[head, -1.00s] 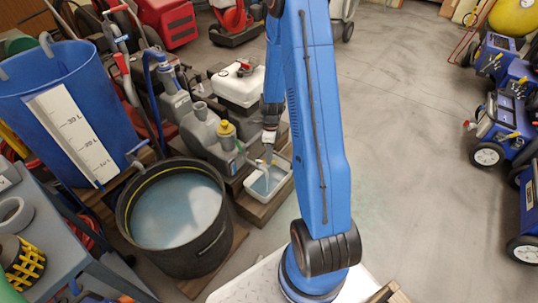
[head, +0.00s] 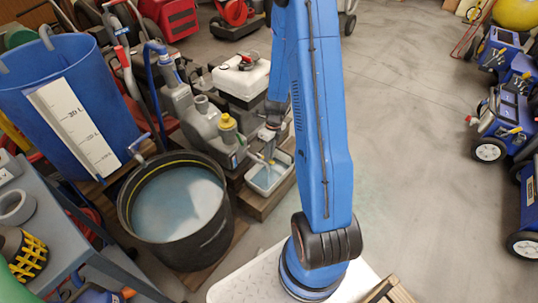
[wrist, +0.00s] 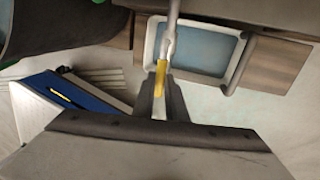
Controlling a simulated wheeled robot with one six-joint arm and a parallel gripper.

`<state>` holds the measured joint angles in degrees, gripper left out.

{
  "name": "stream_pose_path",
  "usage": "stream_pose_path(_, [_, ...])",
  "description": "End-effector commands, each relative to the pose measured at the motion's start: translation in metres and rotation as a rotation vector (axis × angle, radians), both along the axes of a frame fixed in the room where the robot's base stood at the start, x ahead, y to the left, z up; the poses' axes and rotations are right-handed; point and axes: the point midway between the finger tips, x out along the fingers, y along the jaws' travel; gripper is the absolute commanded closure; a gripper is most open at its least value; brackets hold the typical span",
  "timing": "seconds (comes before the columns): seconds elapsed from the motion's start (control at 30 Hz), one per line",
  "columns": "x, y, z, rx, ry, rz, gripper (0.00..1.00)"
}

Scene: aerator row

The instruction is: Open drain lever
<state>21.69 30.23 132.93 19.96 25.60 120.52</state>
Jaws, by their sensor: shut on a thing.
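The drain lever (wrist: 161,72) is a yellow handle below a pale metal valve and pipe (wrist: 170,35) in the wrist view. My gripper (wrist: 161,92) is shut on the lever, with one dark finger on each side of it. In the head view my gripper (head: 270,146) is beside the grey tank machine (head: 205,122) with the yellow cap, above a white tray (head: 285,182) of bluish water. The lever is small there and largely hidden by my gripper. The white tray also shows behind the lever in the wrist view (wrist: 242,60).
A black tub (head: 205,246) of cloudy water stands in front of the machine. A tall blue bin (head: 45,120) with a white scale is at the left. A wooden plinth (head: 262,205) bears the tray. Floor (head: 420,190) to the right is clear, with blue wheeled machines (head: 490,125) beyond.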

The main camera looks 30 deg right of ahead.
Motion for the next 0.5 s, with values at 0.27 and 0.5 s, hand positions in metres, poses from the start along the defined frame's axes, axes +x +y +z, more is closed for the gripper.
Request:
stream_pose_path(0.27, [0.0008,0.0002,0.0004,0.000,-0.001,-0.001,1.00])
stream_pose_path(0.5, [0.0005,0.0002,0.0002,0.000,-0.001,-0.001,0.69])
